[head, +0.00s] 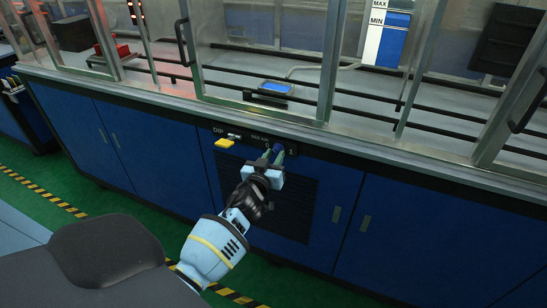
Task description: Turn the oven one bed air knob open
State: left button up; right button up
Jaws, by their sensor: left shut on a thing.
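The bed air knob (277,148) is on the dark control strip at the top of the blue cabinet front, between the marks 0 and 1. It is small and mostly hidden by my fingers, so I cannot tell which way it points. My left gripper (273,156) reaches up to it from below, its two fingertips on either side, shut on the knob. My right gripper is not in view.
A yellow piece (224,143) sits left of the knob, under the DIP label. A black vent grille (290,205) lies below. Above are the bench edge, black rails and glass panels. The green floor (120,195) in front is clear.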

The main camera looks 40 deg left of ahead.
pick_arm(q)
jog(key=m+b, duration=0.1)
jog(key=m, duration=0.2)
jog(key=shift+f, duration=0.1)
jog(key=m, duration=0.4)
jog(key=shift+b, duration=0.3)
jog(key=shift+m, duration=1)
jog(key=m, duration=0.4)
jog(key=shift+m+t+b, duration=0.3)
jog(key=shift+m+t, duration=0.1)
jog(key=shift+m+h, duration=0.4)
jog(key=shift+m, duration=1.6)
jog(key=o, duration=1)
